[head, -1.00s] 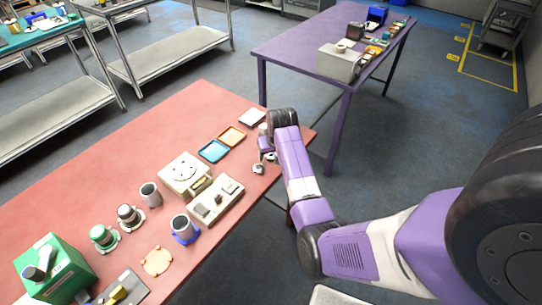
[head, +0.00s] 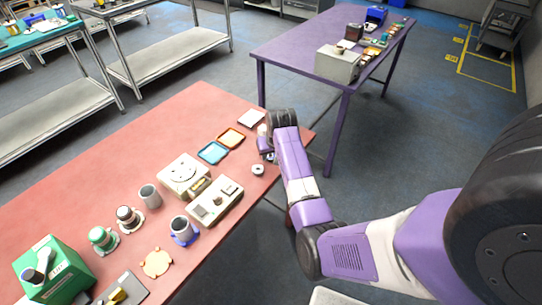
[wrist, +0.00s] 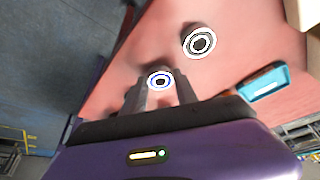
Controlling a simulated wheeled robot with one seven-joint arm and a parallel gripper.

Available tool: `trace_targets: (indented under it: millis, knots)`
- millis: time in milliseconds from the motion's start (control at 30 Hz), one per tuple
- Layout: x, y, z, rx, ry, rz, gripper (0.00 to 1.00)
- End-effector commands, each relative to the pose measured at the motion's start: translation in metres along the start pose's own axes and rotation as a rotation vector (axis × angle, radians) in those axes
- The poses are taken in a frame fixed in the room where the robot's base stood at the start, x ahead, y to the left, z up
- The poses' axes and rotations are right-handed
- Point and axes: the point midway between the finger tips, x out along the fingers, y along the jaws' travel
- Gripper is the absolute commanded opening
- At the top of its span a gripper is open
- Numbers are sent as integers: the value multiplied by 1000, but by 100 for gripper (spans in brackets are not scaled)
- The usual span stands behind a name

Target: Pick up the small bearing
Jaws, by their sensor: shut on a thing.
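The small bearing (wrist: 159,79), a ring with a blue and white face and a dark centre, sits between the fingertips of my gripper (wrist: 161,88) in the wrist view. The fingers are shut on it from both sides. In the head view my gripper (head: 267,155) is at the right end of the red table, and the small bearing is hard to make out there. Whether the bearing is touching the table or slightly above it I cannot tell.
A larger white-ringed bearing (wrist: 199,42) lies on the red table close by; it also shows in the head view (head: 257,169). A blue tray (head: 213,153), an orange tray (head: 231,138) and a beige device (head: 184,175) stand to the left. The table edge is close to my gripper.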

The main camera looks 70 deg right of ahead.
Motion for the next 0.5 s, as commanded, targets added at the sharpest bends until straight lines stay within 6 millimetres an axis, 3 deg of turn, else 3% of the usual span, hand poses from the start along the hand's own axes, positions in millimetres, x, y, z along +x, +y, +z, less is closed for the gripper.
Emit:
trace_targets:
  millis: [267, 500]
  knots:
    - [-42, 0, -20, 0, 9, -1, 0]
    - [-106, 0, -46, 2, 10, -1, 0]
